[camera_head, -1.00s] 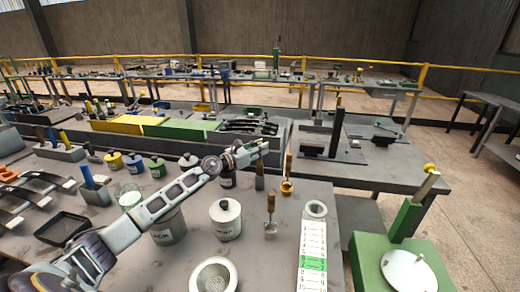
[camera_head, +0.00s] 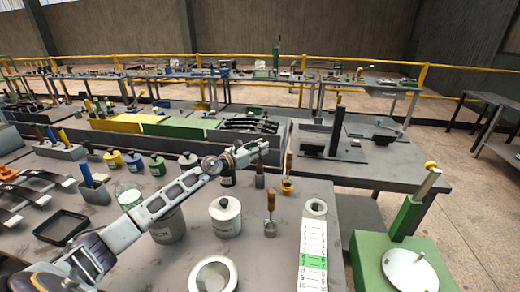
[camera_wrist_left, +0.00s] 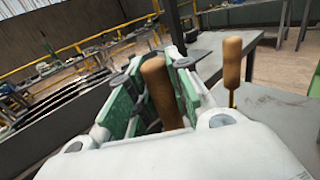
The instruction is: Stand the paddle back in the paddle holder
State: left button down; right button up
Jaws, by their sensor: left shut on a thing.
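My left gripper (camera_head: 252,152) is shut on a brown wooden handle, which also stands between its green finger pads in the left wrist view (camera_wrist_left: 162,92). I take this as the paddle (camera_head: 260,180); a dark grey lower part shows below the gripper. Its lower end is at or just above the grey bench, and I cannot tell if it touches. I cannot tell for sure which thing is the paddle holder. A grey block with several upright handles (camera_head: 62,152) stands at the far left of the bench. My right gripper is out of view.
Two other wooden-handled tools stand close to the right of my left gripper, a brass-ended one (camera_head: 287,186) and a grey-ended one (camera_head: 270,228). A white lidded pot (camera_head: 225,218), an open cup (camera_head: 213,275) and a white scale strip (camera_head: 313,255) stand nearer.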

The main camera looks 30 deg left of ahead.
pick_arm(q)
jog(key=shift+f+b, duration=0.3)
jog(key=shift+f, duration=0.05)
dwell(0.3)
jog(key=c, duration=1.2)
grip_release()
jog(key=shift+c, duration=0.2)
jog(key=shift+o, duration=0.4)
jog(key=o, duration=0.4)
jog(key=shift+r, duration=0.2)
